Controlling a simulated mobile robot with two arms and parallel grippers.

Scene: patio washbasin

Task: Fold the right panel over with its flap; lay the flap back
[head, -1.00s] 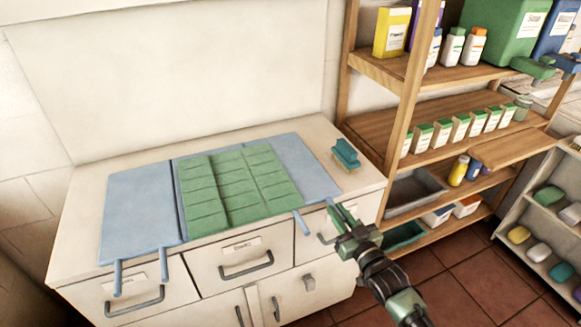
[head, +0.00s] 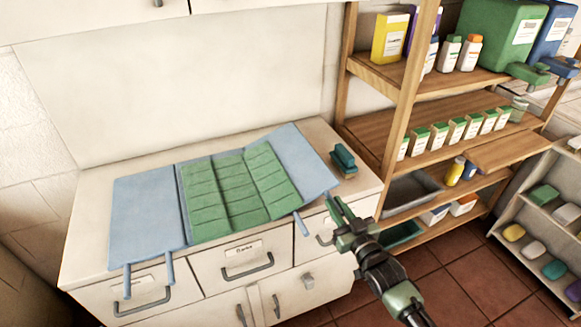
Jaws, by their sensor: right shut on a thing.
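A blue cloth with a green pocketed middle (head: 222,195) lies on the cabinet top. Its left blue panel (head: 147,215) lies flat. The right panel's green column (head: 270,180) and its outer blue flap (head: 303,160) slope up to the right, the flap's front right corner raised off the top. My right gripper (head: 332,204) is at that corner and shut on the flap's edge; the fingers partly hide the grip. Blue straps (head: 300,223) hang over the front edge. My left gripper is not in view.
A teal brush-like item (head: 344,160) stands on the cabinet top right of the cloth. A wooden shelf (head: 385,130) with bottles and boxes rises close on the right. Drawer handles (head: 247,265) stick out below the front edge.

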